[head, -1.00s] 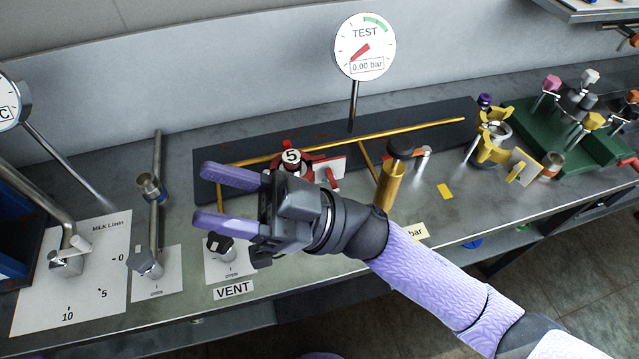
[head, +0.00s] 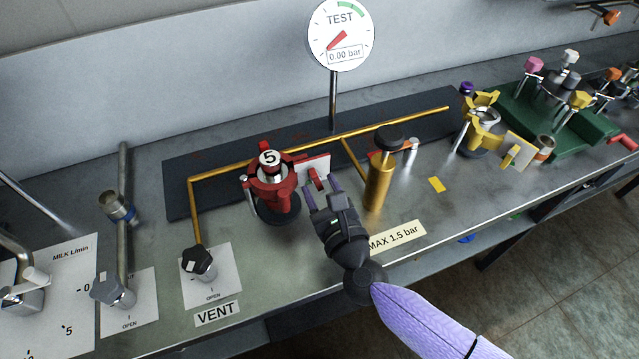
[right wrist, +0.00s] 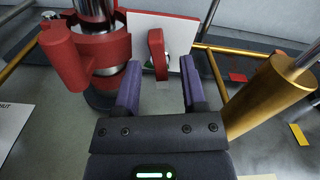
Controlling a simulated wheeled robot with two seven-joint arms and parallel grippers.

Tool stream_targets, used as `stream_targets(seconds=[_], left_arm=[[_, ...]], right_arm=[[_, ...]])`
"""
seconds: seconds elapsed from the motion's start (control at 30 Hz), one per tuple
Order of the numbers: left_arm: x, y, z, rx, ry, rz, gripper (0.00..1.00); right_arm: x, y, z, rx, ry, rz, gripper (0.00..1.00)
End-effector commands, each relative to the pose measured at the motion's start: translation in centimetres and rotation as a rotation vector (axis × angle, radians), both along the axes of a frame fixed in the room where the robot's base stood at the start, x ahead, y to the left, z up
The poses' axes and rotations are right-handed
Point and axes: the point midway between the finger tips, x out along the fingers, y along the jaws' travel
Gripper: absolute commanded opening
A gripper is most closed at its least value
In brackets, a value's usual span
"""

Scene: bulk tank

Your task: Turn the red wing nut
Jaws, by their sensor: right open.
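The red wing nut (head: 317,177) stands in front of a white plate on the right side of the red clamp (head: 280,198). It also shows in the right wrist view (right wrist: 156,52), upright with a metal stud beside it. My right gripper (head: 322,190) is open and points at the wing nut from the front. In the right wrist view its fingertips (right wrist: 160,67) lie to the left and right of the nut, with the nut slightly beyond them. I see no contact. My left gripper is not in view.
A brass cylinder (head: 379,185) stands close to the right of my gripper. A brass pipe (head: 410,120) runs behind. The test gauge (head: 340,36) reads 0.00 bar. A yellow clamp (head: 478,138) and green block (head: 530,120) stand farther right.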

Motion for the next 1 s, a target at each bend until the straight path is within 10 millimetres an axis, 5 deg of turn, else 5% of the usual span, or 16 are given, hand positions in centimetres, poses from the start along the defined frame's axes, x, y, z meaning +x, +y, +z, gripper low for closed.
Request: stream_targets(seconds=[0.37, 0.63, 1.0], left_arm=[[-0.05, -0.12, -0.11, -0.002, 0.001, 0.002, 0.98], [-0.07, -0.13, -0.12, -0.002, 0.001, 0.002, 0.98], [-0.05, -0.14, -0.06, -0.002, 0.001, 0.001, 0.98]], right_arm=[[0.98, 0.35, 0.05, -0.002, -0.002, 0.000, 0.53], [0.96, 0.33, 0.05, -0.001, -0.002, 0.001, 0.00], [0.95, 0.33, 0.05, -0.014, -0.005, 0.000, 0.00]])
